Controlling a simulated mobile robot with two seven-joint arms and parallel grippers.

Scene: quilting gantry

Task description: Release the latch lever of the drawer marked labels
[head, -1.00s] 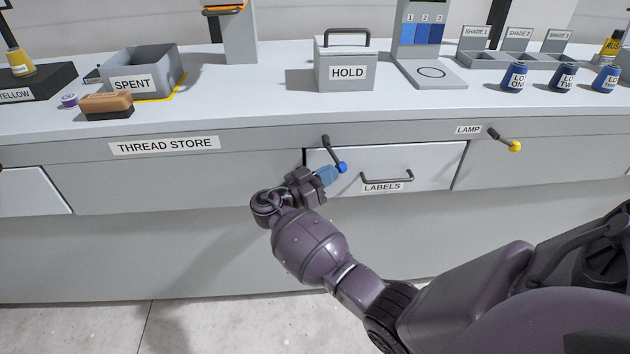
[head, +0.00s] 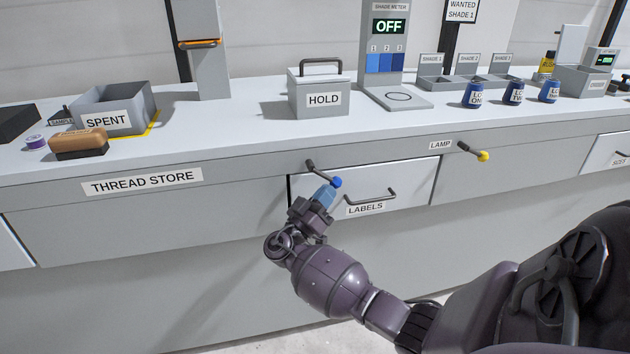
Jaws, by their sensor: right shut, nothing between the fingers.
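The drawer marked LABELS (head: 418,190) is in the counter front, flush as far as I can see, with a dark bar handle (head: 371,197). Its latch lever (head: 322,172) is a dark rod above the drawer's left end, with a blue knob (head: 337,182). The lever slants down to the right. My right gripper (head: 327,194) is shut and empty, its pale blue fingertips just below and left of the knob. I cannot tell whether they touch it. My left gripper is not in view.
A similar lever with a yellow knob (head: 483,156) sticks out by the LAMP label (head: 440,144). The THREAD STORE panel (head: 140,182) is to the left. On the counter stand the HOLD box (head: 322,100), the SPENT bin (head: 106,120) and several blue pots.

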